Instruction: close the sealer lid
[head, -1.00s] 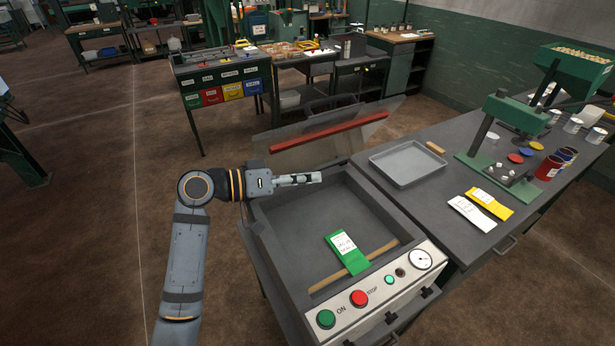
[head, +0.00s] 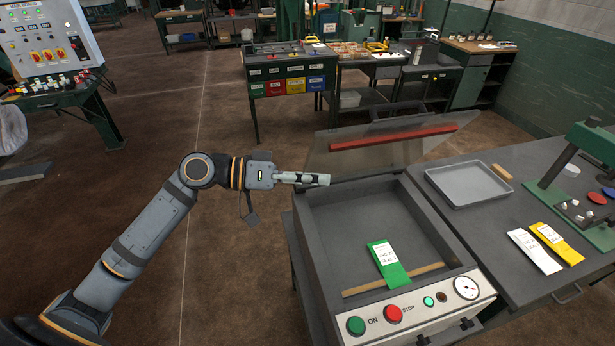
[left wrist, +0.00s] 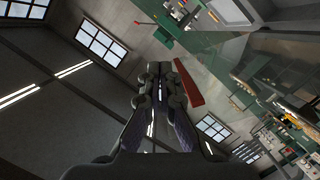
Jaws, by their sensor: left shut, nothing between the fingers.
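The sealer (head: 308,225) is a dark grey box with an open chamber. Its clear lid (head: 385,152) stands raised and tilted back at the rear edge, with a red bar (head: 395,137) across it. The red bar also shows in the left wrist view (left wrist: 188,84). A green pouch (head: 388,262) with a white label lies in the chamber across a tan strip (head: 430,269). My left gripper (head: 326,180) is shut and empty at the chamber's rear left corner, in front of the lid's lower left part. Whether it touches the lid I cannot tell. My right gripper is not in view.
The front panel (head: 415,308) has a green ON button, a red STOP button and a gauge. To the right, a bench holds a grey tray (head: 468,184), white and yellow pouches (head: 555,243) and a green press (head: 575,165). Floor to the left is open.

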